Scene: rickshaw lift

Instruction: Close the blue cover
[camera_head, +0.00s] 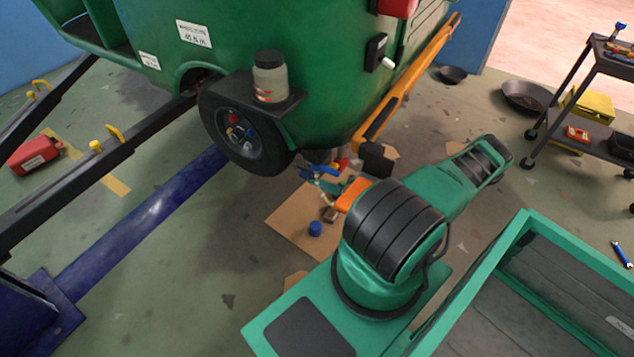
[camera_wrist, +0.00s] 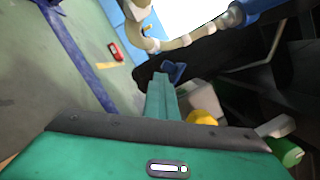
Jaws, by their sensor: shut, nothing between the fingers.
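A small blue flap-like piece (camera_wrist: 175,71) shows in the wrist view, just past the tips of my gripper (camera_wrist: 161,82). It may be the blue cover; I cannot tell whether it is open, or whether the fingers touch it. My gripper's green fingers are together and hold nothing. In the head view a blue piece (camera_head: 322,169) shows low under the rickshaw's green body (camera_head: 310,110), beside the end of my arm.
A beige pipe with a blue cylinder (camera_wrist: 240,12) crosses the top of the wrist view. A black wheel (camera_head: 240,130) and a shelf with a jar (camera_head: 269,78) are close by. A blue cap (camera_head: 315,228) rests on cardboard (camera_head: 290,224). A tool cart (camera_head: 602,85) stands right.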

